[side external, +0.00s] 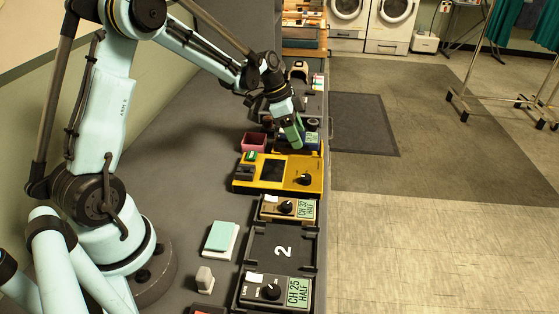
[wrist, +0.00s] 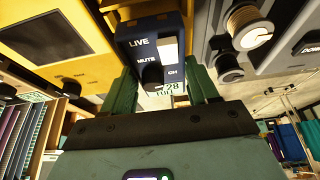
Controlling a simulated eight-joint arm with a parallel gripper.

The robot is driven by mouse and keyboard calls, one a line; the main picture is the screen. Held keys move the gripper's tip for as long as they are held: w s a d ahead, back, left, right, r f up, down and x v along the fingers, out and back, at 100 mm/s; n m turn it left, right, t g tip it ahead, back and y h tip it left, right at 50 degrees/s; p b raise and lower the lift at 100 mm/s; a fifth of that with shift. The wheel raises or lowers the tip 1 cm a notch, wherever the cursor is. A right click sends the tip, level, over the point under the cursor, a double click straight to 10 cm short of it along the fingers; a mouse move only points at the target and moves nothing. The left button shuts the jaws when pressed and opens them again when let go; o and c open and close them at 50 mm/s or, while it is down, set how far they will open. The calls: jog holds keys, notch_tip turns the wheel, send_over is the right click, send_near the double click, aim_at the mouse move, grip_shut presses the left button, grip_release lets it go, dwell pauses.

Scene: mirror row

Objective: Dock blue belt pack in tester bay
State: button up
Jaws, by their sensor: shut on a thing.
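The blue belt pack (wrist: 153,48) shows in the wrist view with LIVE, MUTE and CH markings, a black knob and a partly covered label reading 78 FULL. My gripper (wrist: 164,90) is shut on it, one green finger on each side. In the side view, my gripper (side external: 296,140) points down just behind the yellow tester, with the pack (side external: 312,137) mostly hidden by it. I cannot tell whether the pack touches the surface below. The yellow tester (side external: 265,187) has a dark rectangular area, a black knob and a green part at its back left; nothing blue is in it.
A maroon open box (side external: 254,141) stands left of my gripper. A teal-topped block (side external: 221,236) lies nearer.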

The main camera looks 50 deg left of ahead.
jog(key=shift+f, duration=0.95)
dwell(0.5)
jog(key=o, duration=1.2)
jog(key=shift+o, duration=0.2)
jog(key=v, duration=1.2)
jog(key=s+d+n+t+y, duration=0.3)
jog(key=s+d+n, duration=0.6)
jog(key=s+d, duration=0.4)
jog(key=shift+s+r+t, duration=0.3)
jog(key=shift+s+t, duration=0.2)
jog(key=shift+s, duration=0.05)
